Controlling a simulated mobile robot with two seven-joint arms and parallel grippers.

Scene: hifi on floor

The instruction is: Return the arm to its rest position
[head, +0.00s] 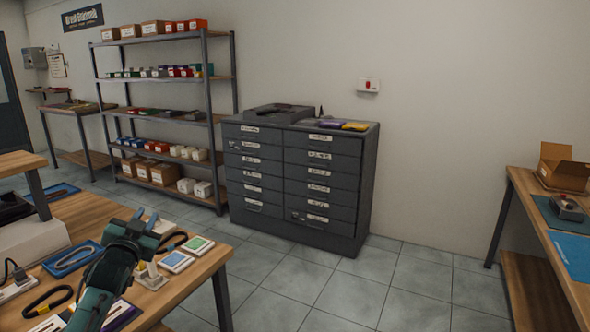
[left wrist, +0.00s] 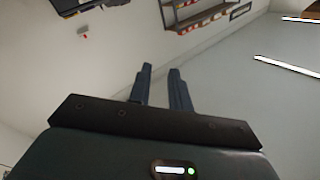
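My left arm, dark with teal parts, reaches in from the bottom left of the head view. Its left gripper (head: 145,218) is over the wooden workbench (head: 178,292). In the left wrist view, the two dark fingers of the left gripper (left wrist: 160,69) stand apart with nothing between them. That view is upside down and shows wall, shelf and ceiling lights beyond the fingers. My right arm and right gripper are not in view.
Small cards (head: 176,261), a blue tray (head: 72,258) and black-handled tools lie on the workbench near the arm. A grey drawer cabinet (head: 298,184) and a shelf rack (head: 208,95) stand behind. Another bench (head: 525,200) is at right. The tiled floor between is clear.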

